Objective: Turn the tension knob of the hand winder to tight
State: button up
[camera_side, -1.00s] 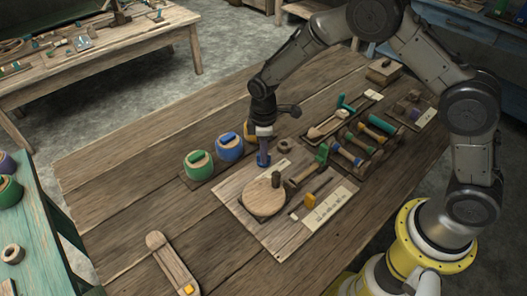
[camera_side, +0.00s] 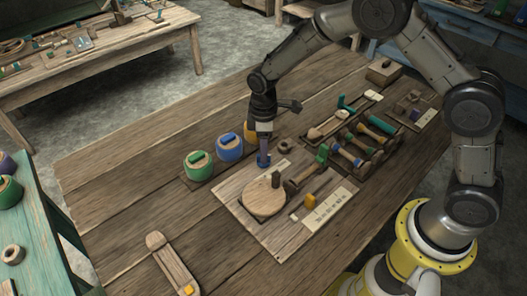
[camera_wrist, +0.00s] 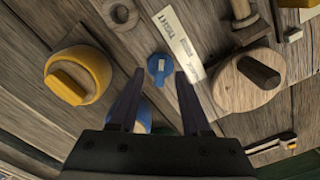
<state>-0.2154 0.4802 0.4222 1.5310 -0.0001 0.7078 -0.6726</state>
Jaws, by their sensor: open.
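The tension knob, small and blue, shows in the wrist view (camera_wrist: 159,66) and at the far left part of the winder board in the side view (camera_side: 264,160). A pale strip label (camera_wrist: 178,42) reading "TIGHT" lies close beside it. My gripper (camera_wrist: 160,73) is open and points down over the knob; its dark fingertips appear on either side of it. In the side view my gripper (camera_side: 265,148) is just above the knob, and contact cannot be told. Which setting the knob points to is unclear. The winder's round wooden disc with a peg (camera_side: 264,197) is nearby.
Green (camera_side: 198,166), blue (camera_side: 229,148) and yellow (camera_wrist: 78,75) round pots stand left of and behind the knob. Several spools (camera_side: 352,150) lie to the right. The table's front left is mostly clear.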

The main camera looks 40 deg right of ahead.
notch_tip(320, 180, up, 12)
jog(key=shift+r, duration=0.15)
dwell(0.4)
jog(key=s+d+r+m+t, duration=0.1)
jog(key=s+d+r+t, duration=0.1)
jog(key=s+d+r, duration=0.35)
jog(key=s+d+r+m+t, duration=0.2)
jog(key=s+r, duration=0.4)
jog(key=r, duration=0.5)
jog(key=s+d+f+m, duration=0.1)
jog(key=s+f+m, duration=0.1)
jog(key=s, duration=0.6)
jog(key=s+d+f+m+t, duration=0.1)
jog(key=s+f+m, duration=0.2)
jog(key=s, duration=0.6)
jog(key=shift+d+m+t, duration=0.15)
jog(key=shift+m+t, duration=0.15)
jog(key=shift+m, duration=0.8)
